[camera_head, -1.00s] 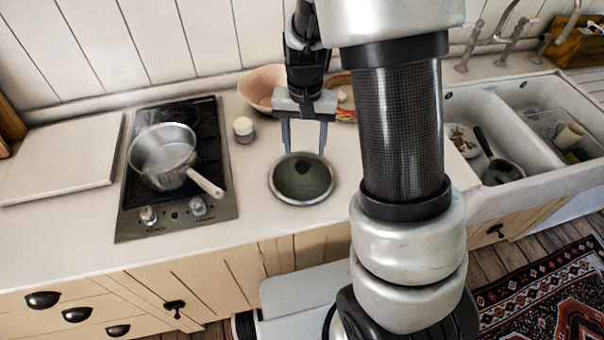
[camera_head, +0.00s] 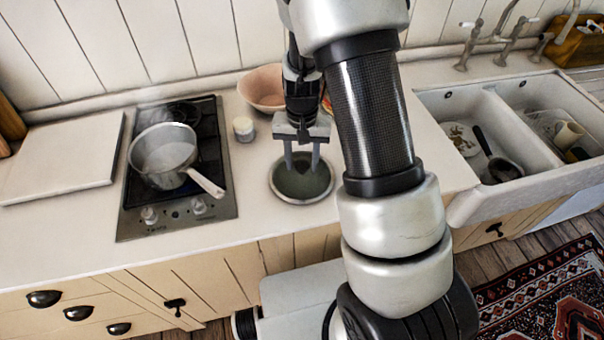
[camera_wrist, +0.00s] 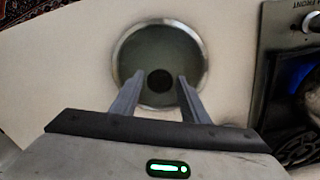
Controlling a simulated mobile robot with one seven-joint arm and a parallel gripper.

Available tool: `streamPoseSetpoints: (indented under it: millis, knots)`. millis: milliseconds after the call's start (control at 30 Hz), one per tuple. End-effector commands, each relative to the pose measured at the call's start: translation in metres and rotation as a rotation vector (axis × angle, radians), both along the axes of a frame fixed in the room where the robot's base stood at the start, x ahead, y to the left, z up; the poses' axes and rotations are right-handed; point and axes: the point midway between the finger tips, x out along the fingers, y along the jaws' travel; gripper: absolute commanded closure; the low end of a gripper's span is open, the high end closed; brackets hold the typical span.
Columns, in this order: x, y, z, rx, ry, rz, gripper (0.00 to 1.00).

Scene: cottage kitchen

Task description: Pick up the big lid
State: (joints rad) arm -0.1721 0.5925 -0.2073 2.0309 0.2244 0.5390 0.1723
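The big lid (camera_head: 302,187) is round, with a steel rim and greenish glass, and lies flat on the counter right of the hob. It also shows in the wrist view (camera_wrist: 160,44), with its small dark round knob (camera_wrist: 160,80). My gripper (camera_head: 302,167) is over the lid, pointing down. In the wrist view my gripper (camera_wrist: 160,78) has its two fingers on either side of the knob, with a gap on each side. It is open and holds nothing. The head view does not clearly show how high the fingertips are.
A steaming saucepan (camera_head: 164,157) sits on the hob (camera_head: 132,222), its handle toward the lid. A small white jar (camera_head: 243,130) and a pink bowl (camera_head: 262,87) stand behind. The double sink (camera_head: 462,100) is at right. The counter's front edge is close to the lid.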

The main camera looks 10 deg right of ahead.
Motion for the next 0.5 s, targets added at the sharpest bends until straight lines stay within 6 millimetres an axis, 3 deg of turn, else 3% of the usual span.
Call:
streamPoseSetpoints:
  millis: [33,233,500]
  knots:
    - [0.0000,0.0000,0.0002,0.000,0.000,0.000,0.68]
    - [0.0001,0.0000,0.0003,0.000,0.000,0.000,1.00]
    - [0.0005,-0.0001,0.0010,0.000,-0.001,0.000,1.00]
